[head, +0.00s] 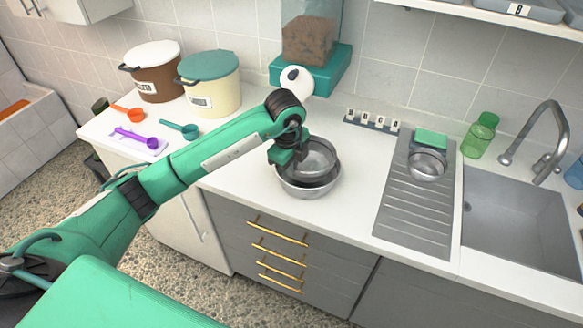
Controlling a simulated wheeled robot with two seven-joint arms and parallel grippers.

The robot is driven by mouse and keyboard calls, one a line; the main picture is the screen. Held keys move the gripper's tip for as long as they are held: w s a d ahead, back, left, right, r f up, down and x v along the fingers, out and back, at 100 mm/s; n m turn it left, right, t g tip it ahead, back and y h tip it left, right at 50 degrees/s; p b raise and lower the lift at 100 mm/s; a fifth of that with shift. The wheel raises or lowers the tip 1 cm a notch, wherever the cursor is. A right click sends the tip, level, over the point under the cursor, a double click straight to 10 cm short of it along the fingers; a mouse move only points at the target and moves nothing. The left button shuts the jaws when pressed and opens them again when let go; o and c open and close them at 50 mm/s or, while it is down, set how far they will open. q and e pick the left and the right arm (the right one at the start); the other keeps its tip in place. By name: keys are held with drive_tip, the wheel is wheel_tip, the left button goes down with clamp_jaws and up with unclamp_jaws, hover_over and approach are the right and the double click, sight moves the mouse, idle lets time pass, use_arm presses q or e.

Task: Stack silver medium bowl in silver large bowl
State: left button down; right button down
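The silver large bowl (309,192) stands on the white counter near its front edge. The silver medium bowl (318,156) is at the large bowl's opening, with its rim above the large bowl's rim and its lower side dark. I cannot tell whether the two bowls touch. My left gripper (287,157) reaches in from the left and is at the left rim of the medium bowl, seemingly shut on it; the fingertips are partly hidden. My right gripper is not in view.
Another silver bowl (426,164) sits on the drainboard (412,213) by a green sponge (431,138). The sink (510,220) and a green bottle (480,135) are at right. Lidded tubs (210,85), a teal-based feeder (325,73) and scoops (130,139) are at back left.

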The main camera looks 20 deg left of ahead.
use_arm(q)
drive_tip(key=shift+f, duration=0.8)
drive_tip(key=shift+f+b, duration=0.5)
drive_tip(key=shift+f, duration=0.05)
drive_tip(key=c, duration=1.6)
unclamp_jaws()
drive_tip(key=shift+c, duration=0.2)
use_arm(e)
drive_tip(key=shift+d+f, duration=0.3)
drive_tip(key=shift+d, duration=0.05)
use_arm(q)
drive_tip(key=shift+r, duration=0.1)
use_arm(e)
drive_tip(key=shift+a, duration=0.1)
